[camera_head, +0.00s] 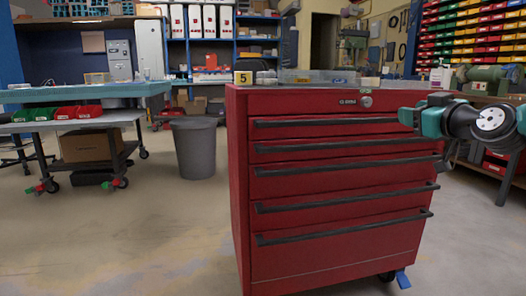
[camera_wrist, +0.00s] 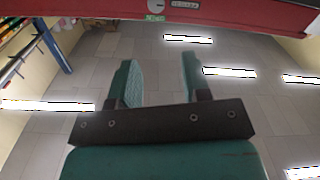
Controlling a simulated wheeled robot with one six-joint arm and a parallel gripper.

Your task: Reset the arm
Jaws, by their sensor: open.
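My gripper (camera_wrist: 157,75) is open and empty in the wrist view, its two green fingers apart with nothing between them. Beyond the fingers that view shows a ceiling with bright light strips, and a red edge of the cabinet runs along its top. In the head view my arm comes in from the right edge, with green and black parts, in front of the right side of the red drawer cabinet (camera_head: 340,185). The fingertips are hard to make out there.
The cabinet's drawers look shut; a yellow tag marked 5 (camera_head: 243,77) and clear trays (camera_head: 318,76) are on top. A grey bin (camera_head: 194,148) stands left of it, and a table (camera_head: 85,92) and a cart (camera_head: 75,125) further left. The floor at front left is clear.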

